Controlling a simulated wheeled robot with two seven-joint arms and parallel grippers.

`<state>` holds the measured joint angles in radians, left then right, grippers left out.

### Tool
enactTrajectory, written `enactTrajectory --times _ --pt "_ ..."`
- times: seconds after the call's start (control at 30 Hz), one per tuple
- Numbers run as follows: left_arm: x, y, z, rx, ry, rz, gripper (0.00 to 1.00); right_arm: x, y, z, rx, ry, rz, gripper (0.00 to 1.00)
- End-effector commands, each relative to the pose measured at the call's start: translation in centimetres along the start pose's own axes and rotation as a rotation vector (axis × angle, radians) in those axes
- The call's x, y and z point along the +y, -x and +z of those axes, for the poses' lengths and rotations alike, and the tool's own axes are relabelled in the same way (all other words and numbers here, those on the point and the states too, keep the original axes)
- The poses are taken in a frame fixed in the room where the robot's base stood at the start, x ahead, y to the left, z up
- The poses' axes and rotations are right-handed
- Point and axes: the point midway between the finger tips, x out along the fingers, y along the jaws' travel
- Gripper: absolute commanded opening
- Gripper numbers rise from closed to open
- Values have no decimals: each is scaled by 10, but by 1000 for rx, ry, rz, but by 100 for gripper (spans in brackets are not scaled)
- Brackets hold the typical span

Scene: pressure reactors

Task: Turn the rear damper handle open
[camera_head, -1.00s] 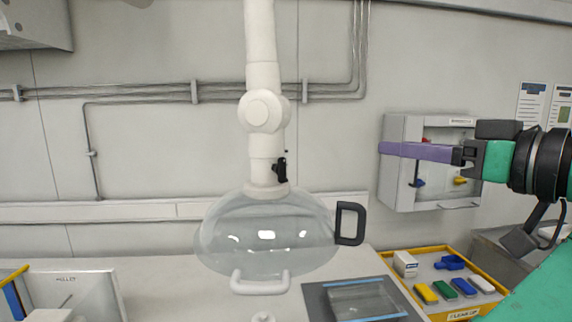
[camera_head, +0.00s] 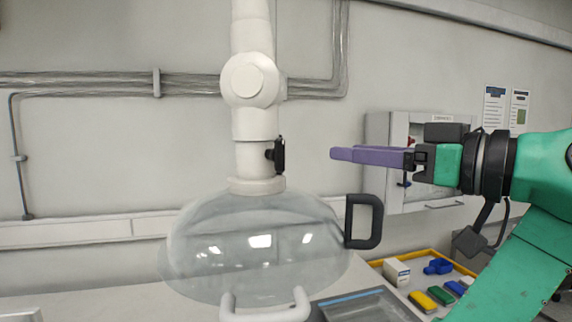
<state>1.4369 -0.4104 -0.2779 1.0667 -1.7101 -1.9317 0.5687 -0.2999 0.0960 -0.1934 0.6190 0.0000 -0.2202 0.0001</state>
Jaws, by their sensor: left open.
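The damper handle (camera_head: 279,155) is a small black lever on the right side of the white extraction pipe (camera_head: 256,122), just above the clear dome hood (camera_head: 262,245). It stands roughly upright. My left gripper (camera_head: 334,153), with purple fingers, reaches in from the right side of the picture and points left at about the handle's height. Its tips are a short way right of the handle in the picture and do not touch it. The jaws are open and empty, seen nearly side-on, with one finger mostly behind the other. My right gripper is out of view.
A black D-shaped grip (camera_head: 363,221) stands on the hood's right side, below my fingers, and a white grip (camera_head: 264,312) is at its front. A wall cabinet (camera_head: 378,130) is behind my gripper. A yellow-edged tray (camera_head: 447,258) with coloured blocks lies lower right.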

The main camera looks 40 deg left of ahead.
Motion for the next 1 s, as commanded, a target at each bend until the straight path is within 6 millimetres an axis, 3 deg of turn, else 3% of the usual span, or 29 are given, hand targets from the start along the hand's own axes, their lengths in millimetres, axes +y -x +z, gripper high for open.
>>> enactTrajectory --times 0.17,0.3,0.5,0.6,0.93,0.97,1.0 --pt "0 -28 -2 -5 -2 -2 55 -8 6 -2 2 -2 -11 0" --pt "-1 -66 -4 -4 -2 -5 55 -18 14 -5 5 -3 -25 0" --pt "-1 -117 -5 -1 -3 -4 55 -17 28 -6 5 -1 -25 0" --pt "0 -133 -4 -1 -3 -3 55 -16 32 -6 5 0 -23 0" --pt "0 -144 -2 0 -2 0 55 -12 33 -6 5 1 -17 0" --pt "0 -144 -2 0 -2 0 51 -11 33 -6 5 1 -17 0" --pt "0 -144 -2 0 -2 0 36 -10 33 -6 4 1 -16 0"
